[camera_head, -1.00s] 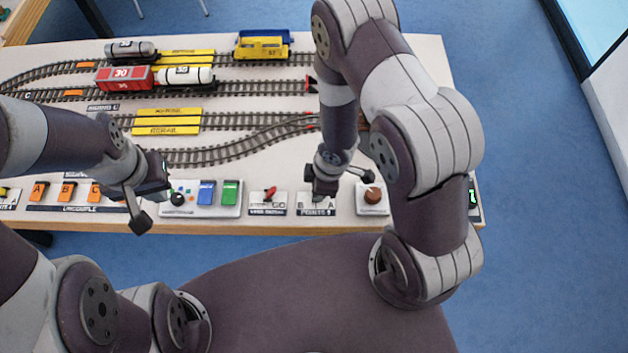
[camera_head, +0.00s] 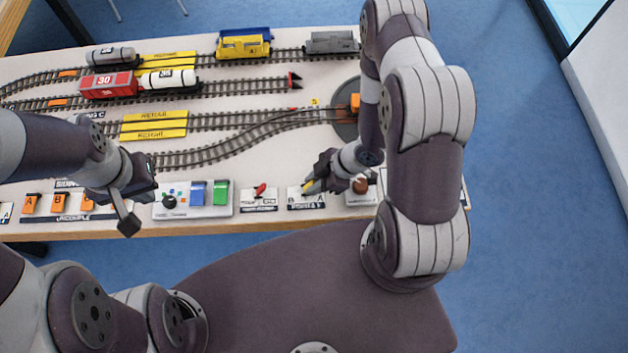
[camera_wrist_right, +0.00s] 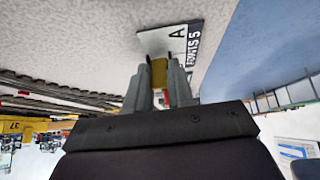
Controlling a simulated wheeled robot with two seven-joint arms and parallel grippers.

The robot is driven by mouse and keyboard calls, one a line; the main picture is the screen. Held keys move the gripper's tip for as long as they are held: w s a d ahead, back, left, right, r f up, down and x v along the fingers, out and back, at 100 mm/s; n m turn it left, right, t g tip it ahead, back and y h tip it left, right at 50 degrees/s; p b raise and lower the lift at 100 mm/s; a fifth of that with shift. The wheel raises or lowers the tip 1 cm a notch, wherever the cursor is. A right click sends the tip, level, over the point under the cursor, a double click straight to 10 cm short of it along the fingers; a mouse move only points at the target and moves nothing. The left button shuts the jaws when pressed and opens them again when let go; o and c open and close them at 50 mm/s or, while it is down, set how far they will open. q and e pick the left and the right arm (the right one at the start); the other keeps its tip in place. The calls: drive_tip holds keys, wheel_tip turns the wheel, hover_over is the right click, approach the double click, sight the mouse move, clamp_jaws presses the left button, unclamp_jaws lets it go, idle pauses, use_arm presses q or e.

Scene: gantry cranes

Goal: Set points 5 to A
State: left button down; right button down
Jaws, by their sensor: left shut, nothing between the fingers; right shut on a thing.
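The POINTS 5 plate (camera_head: 306,205), white with the letters B and A over a dark label, lies near the table's front edge. Its yellow lever (camera_head: 307,186) shows at my right gripper (camera_head: 311,187), which reaches in tilted from the right. In the right wrist view, the gripper (camera_wrist_right: 159,85) is shut on the yellow lever (camera_wrist_right: 159,72), beside the letter A on the plate (camera_wrist_right: 172,40). The B side is hidden there, and the lever's exact lean cannot be told.
A plate with a red lever (camera_head: 260,190) lies left of POINTS 5, and a brown knob (camera_head: 360,186) is close on its right. Farther left are a panel with blue and green switches (camera_head: 192,211) and orange uncouple switches (camera_head: 59,202). Tracks and wagons fill the back.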

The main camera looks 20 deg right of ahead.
drive_tip(key=shift+f, duration=0.1)
drive_tip(key=c, duration=1)
unclamp_jaws()
drive_tip(key=shift+d, duration=0.1)
drive_tip(key=p+v, duration=0.1)
drive_tip(key=v, duration=1.1)
drive_tip(key=shift+s+d+r+p, duration=0.1)
drive_tip(key=shift+d+r+p, duration=0.1)
drive_tip(key=shift+r+p, duration=0.15)
